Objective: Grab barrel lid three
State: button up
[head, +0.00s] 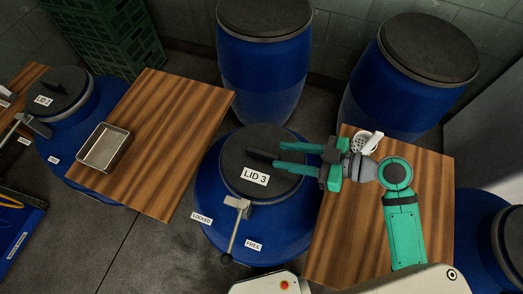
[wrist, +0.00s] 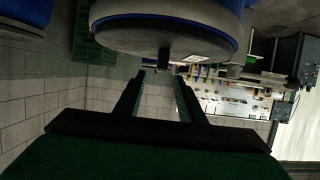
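Barrel lid three (head: 232,152) is a dark round lid labelled "LID 3" on a blue barrel (head: 212,205) in the middle of the head view. A black bar handle (head: 258,153) stands on it. My gripper (head: 278,155) comes in from the right, its green fingers apart and level with the handle's right end. The wrist view shows the lid (wrist: 125,42) at the top, with the handle (wrist: 164,56) just beyond the open fingertips (wrist: 160,74). No grip on it shows. A metal lever (head: 236,232) hangs at the barrel's front, between the "LOCKED" and "FREE" labels, its knob nearer "FREE".
A wooden table (head: 165,150) with a metal tray (head: 104,148) stands left. Another table (head: 335,235) lies under my arm, with a white item (head: 367,142) close to my gripper. Two blue barrels (head: 262,85) (head: 385,100) stand behind. Lid 2 (head: 55,90) is far left.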

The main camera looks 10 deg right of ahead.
aim_at(265, 153)
jog(key=shift+x, duration=3.7)
jog(key=shift+c, duration=0.6)
grip_shut()
